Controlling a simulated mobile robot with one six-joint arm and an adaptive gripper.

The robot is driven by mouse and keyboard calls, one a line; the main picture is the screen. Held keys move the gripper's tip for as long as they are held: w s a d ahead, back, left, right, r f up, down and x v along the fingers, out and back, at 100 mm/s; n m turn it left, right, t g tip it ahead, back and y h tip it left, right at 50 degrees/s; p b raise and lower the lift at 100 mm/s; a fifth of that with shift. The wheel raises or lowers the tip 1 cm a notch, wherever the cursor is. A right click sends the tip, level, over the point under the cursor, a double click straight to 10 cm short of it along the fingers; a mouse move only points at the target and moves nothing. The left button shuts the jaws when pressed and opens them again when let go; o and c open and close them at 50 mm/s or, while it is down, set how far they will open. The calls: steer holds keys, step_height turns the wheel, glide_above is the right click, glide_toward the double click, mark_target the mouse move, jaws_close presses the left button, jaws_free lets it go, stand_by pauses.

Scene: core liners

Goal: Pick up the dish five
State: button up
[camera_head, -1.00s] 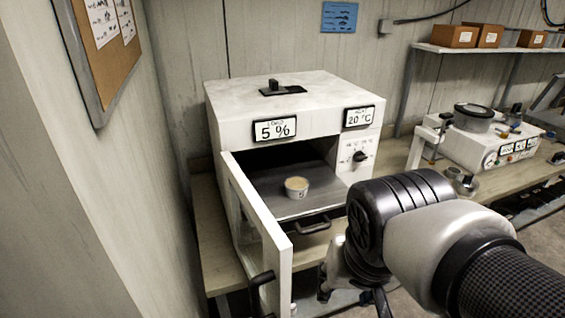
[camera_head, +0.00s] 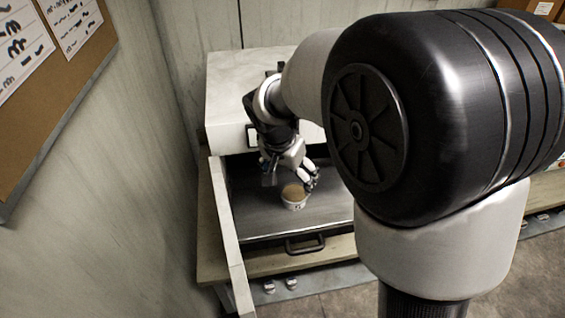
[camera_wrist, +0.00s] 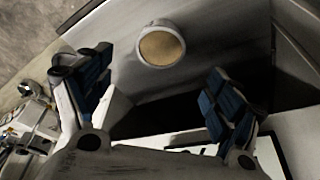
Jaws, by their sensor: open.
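The dish (camera_head: 293,199) is a small white cup with tan contents and a dark mark on its side, which reads as 5 in the earlier head view. It stands upright on the dark tray (camera_head: 263,222) of the white oven. My gripper (camera_head: 290,183) is just behind and above the dish in the head view. In the wrist view my gripper (camera_wrist: 155,95) is open, with blue-padded fingers set wide apart. The dish (camera_wrist: 161,47) lies beyond the fingertips, between their lines, not touched as far as I can see. My arm hides much of the oven front.
The white oven (camera_head: 228,92) stands on a wooden bench (camera_head: 208,262). Its open door (camera_head: 230,240) stands at the left, near the wall. The tray has a dark front handle (camera_head: 305,244). A pinboard (camera_head: 60,90) hangs on the left wall.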

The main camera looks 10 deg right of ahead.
mark_target(294, 193)
steer(key=b+x, duration=0.1)
steer(key=x, duration=1)
steer(key=shift+s, duration=0.1)
steer(key=c, duration=1.2)
